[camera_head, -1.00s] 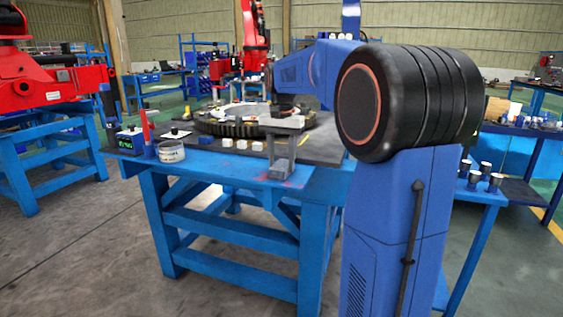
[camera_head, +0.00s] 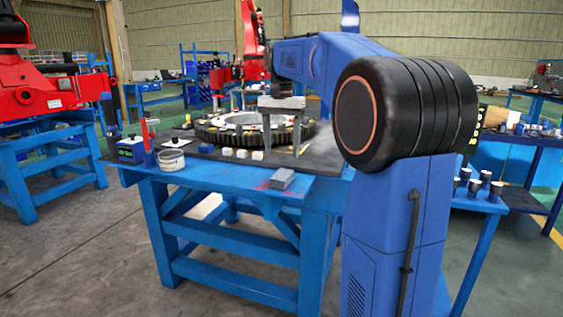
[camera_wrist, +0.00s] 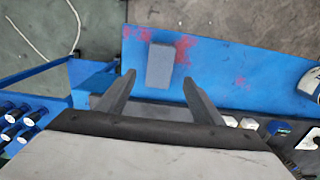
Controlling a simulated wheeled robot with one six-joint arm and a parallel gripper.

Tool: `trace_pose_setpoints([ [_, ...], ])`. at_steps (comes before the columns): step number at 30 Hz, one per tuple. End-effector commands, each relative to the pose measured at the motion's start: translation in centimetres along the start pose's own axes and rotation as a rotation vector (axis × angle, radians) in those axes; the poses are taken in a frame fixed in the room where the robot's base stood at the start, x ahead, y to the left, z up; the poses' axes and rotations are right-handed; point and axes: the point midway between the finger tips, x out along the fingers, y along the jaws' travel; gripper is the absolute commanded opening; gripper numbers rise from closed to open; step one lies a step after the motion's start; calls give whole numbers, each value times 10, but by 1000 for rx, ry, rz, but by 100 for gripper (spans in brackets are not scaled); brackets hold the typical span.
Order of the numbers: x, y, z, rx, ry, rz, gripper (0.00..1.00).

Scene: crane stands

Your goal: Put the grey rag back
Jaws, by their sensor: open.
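The grey rag (camera_head: 281,178) looks like a small flat grey block. It lies on the blue front edge of the workbench (camera_head: 225,180), over worn pinkish-red marks, and also shows in the wrist view (camera_wrist: 160,66). My gripper (camera_head: 282,142) is above and behind the rag in the head view, with its fingers pointing down. In the wrist view my gripper (camera_wrist: 160,79) has its two fingers spread wide, with nothing between them. The rag lies beyond the fingertips, lined up with the gap, and is apart from them.
Several small white and yellow blocks (camera_head: 242,154) stand in a row behind the rag. A large dark ring gear (camera_head: 215,135) lies on the bench mat. A white tin (camera_head: 172,160) and a dark box with a green display (camera_head: 130,150) stand at the left end.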

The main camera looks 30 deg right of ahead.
Motion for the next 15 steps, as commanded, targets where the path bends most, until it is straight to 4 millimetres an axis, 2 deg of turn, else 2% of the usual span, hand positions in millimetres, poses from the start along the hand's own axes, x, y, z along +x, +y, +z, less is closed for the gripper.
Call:
trace_pose_setpoints([
  [6,-29,0,0,0,0,0,61],
  [15,-39,0,0,0,0,0,61],
])
